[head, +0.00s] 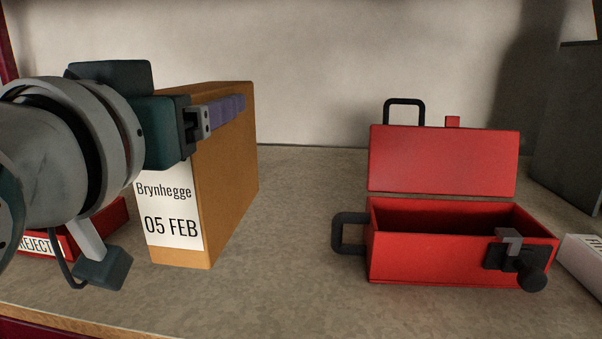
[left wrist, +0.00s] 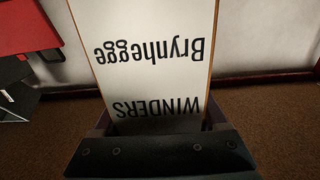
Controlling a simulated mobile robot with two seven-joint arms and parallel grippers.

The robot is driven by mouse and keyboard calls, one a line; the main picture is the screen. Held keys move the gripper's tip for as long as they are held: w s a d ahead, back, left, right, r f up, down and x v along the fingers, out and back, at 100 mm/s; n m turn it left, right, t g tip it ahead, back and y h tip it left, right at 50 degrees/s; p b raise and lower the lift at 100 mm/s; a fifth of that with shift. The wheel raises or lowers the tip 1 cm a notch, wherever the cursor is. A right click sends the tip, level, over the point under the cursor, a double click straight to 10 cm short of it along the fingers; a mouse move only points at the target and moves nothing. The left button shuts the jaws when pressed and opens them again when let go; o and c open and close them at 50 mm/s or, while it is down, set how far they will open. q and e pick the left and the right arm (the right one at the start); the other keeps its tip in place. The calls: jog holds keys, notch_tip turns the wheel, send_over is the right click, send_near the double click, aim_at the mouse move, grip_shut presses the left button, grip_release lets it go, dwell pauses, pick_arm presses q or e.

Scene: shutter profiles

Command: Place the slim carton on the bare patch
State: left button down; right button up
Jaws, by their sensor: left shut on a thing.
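The slim carton (head: 228,165) is orange-brown and stands upright at the left of the head view. Its white label reads "Brynhegge 05 FEB". The label shows upside down on the carton in the left wrist view (left wrist: 150,50), with "WINDERS" also readable. My left gripper (head: 218,110) is shut on the carton near its top, with a purple finger along the right side. The other finger is mostly hidden in the head view. I cannot tell whether the carton's base touches the worktop. No marked patch shows; bare worktop (head: 295,230) lies right of the carton. My right gripper is not in view.
An open red box (head: 440,259) with black handles and a front clamp stands right of centre. A red REJECT container (head: 68,242) is partly behind my left arm. A grey block (head: 570,130) and a white labelled object (head: 582,258) are at the right edge.

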pick_arm(q)
jog(key=shift+f+b, duration=0.95)
jog(key=shift+f, duration=1.6)
grip_release()
jog(key=shift+f, duration=0.1)
